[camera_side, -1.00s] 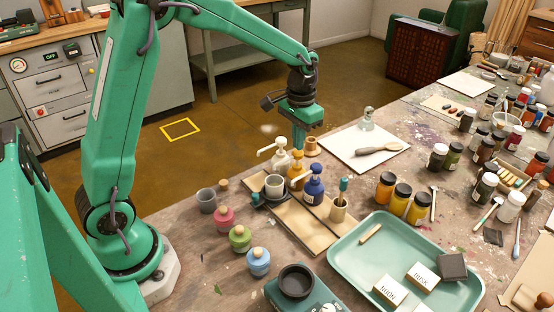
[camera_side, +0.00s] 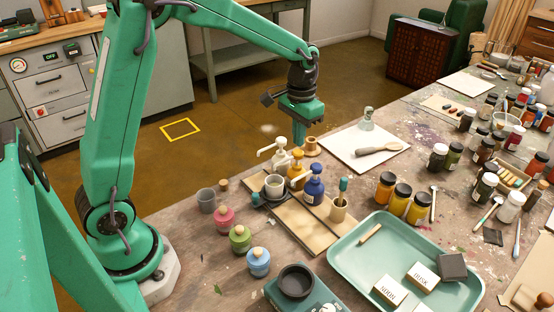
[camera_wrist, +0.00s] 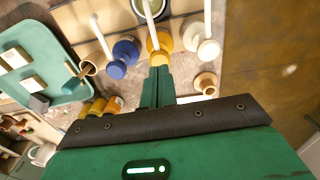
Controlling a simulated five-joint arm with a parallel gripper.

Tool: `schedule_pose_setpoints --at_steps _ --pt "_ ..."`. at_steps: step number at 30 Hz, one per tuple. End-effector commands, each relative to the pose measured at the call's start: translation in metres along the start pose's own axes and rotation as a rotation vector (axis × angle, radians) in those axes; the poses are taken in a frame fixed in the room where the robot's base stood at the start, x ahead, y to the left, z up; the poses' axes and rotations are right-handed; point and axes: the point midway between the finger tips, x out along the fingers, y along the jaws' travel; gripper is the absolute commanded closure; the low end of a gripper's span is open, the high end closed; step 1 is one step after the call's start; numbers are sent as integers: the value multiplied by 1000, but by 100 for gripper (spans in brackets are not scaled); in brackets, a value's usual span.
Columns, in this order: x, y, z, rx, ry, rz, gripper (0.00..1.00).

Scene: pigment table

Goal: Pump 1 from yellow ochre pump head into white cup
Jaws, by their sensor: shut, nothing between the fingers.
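The yellow ochre pump bottle (camera_side: 297,172) stands in a row between a white pump bottle (camera_side: 281,161) and a blue one (camera_side: 314,188). Its yellow pump head (camera_wrist: 160,43) shows in the wrist view, spout reaching toward the cup. The white cup (camera_side: 274,187) sits on a dark round base in front of the row; the wrist view cuts it off at the top edge. My gripper (camera_side: 299,144) is shut and empty, pointing down at the yellow pump head. In the wrist view its fingertips (camera_wrist: 158,70) appear just below the head; I cannot tell whether they touch.
A grey cup (camera_side: 206,200) and pink, green and blue jars stand at the front left. A wooden pot with a teal-handled tool (camera_side: 339,208) is right of the blue bottle. A teal tray (camera_side: 345,262) lies front right. A white sheet (camera_side: 345,150) lies behind the pumps.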

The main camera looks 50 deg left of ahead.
Motion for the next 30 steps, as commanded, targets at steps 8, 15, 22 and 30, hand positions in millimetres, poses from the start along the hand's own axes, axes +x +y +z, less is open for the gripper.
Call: schedule_pose_setpoints --at_steps 8,15,22,30 --pt "-20 0 0 0 2 0 100" --pt "-37 0 0 0 2 0 100" --pt "-51 0 0 0 2 0 100" --pt "-54 0 0 0 0 0 100"
